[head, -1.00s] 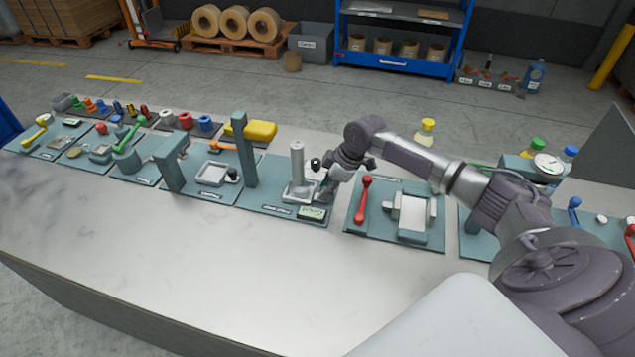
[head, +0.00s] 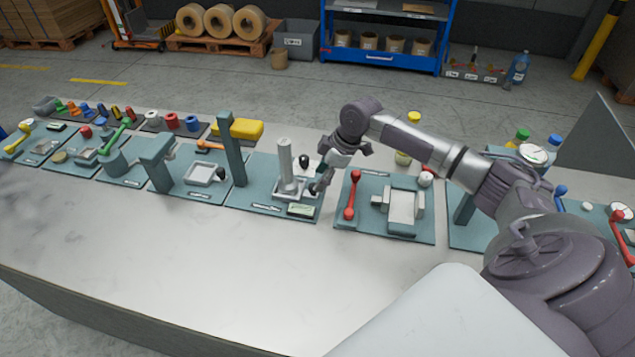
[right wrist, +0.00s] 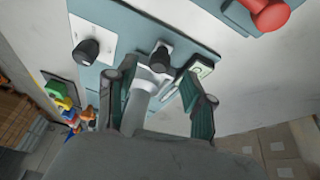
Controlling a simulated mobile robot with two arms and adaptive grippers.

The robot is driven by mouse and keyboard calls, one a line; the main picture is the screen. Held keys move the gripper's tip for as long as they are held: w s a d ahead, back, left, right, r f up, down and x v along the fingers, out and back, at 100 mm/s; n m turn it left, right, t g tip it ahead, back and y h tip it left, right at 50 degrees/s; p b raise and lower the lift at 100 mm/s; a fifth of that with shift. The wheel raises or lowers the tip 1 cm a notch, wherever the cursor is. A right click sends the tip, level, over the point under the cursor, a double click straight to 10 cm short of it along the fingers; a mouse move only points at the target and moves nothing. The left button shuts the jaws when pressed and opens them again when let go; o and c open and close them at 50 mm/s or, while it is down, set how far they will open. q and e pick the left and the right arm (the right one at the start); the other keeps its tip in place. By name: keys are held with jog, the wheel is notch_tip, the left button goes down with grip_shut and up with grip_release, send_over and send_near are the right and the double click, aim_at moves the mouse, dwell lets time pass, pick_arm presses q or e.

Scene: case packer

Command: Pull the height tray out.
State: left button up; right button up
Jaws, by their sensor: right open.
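The height station on the bench has a pale upright post (head: 285,165) with a light grey tray (head: 284,191) at its base. A small dark knob (head: 312,188) is at the tray's right. My right gripper (head: 318,179) is open at this knob, tilted down from the upper right. In the right wrist view the dark knob (right wrist: 160,59) shows beyond and between my spread fingers (right wrist: 158,118). I cannot tell whether they touch it. The pale post shows between the fingers too. My left gripper is not in view.
A second dark knob (head: 304,160) stands on a white plate behind the post, close to my gripper. A green display (head: 301,210) lies in front of the tray. To the right is a station with a red lever (head: 352,195). The front of the bench (head: 200,250) is clear.

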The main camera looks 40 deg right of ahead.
jog(key=v, duration=0.8)
jog(key=shift+r, duration=0.2)
jog(key=shift+s, duration=0.1)
